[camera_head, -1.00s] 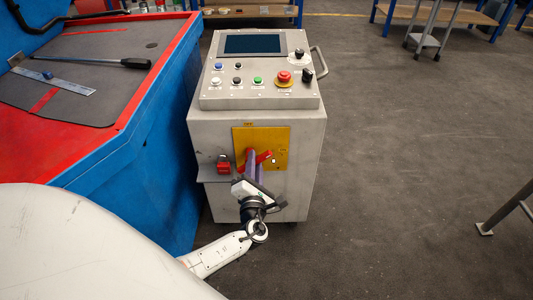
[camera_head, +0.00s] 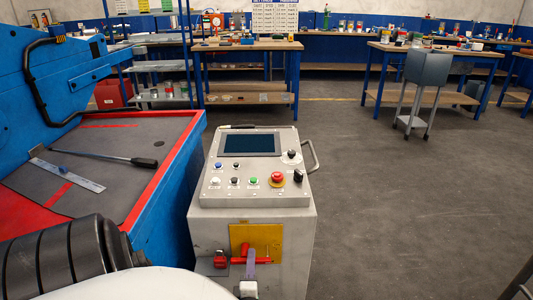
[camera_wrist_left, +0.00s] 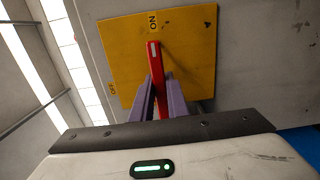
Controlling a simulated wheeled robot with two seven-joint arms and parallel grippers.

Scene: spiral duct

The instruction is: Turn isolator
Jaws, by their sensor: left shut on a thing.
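The isolator is a red handle (camera_head: 238,260) on a yellow plate (camera_head: 267,238) on the front of a grey control cabinet (camera_head: 205,230). The handle lies about level across the plate in the head view. In the wrist view the red handle (camera_wrist_left: 154,58) points toward the ON mark at the top of the yellow plate (camera_wrist_left: 190,45); the OFF mark is at the left. My left gripper (camera_head: 251,256) is shut on the handle, its purple fingers (camera_wrist_left: 158,92) on either side of it. The handle's near end is hidden by the fingers. My right gripper is out of view.
A small red device (camera_head: 219,262) sits on a bracket close left of the handle. The cabinet's top panel has a screen (camera_head: 250,144), buttons and a red emergency stop (camera_head: 277,178). A blue machine (camera_head: 170,215) stands close on the left. The floor (camera_head: 400,210) at right is clear.

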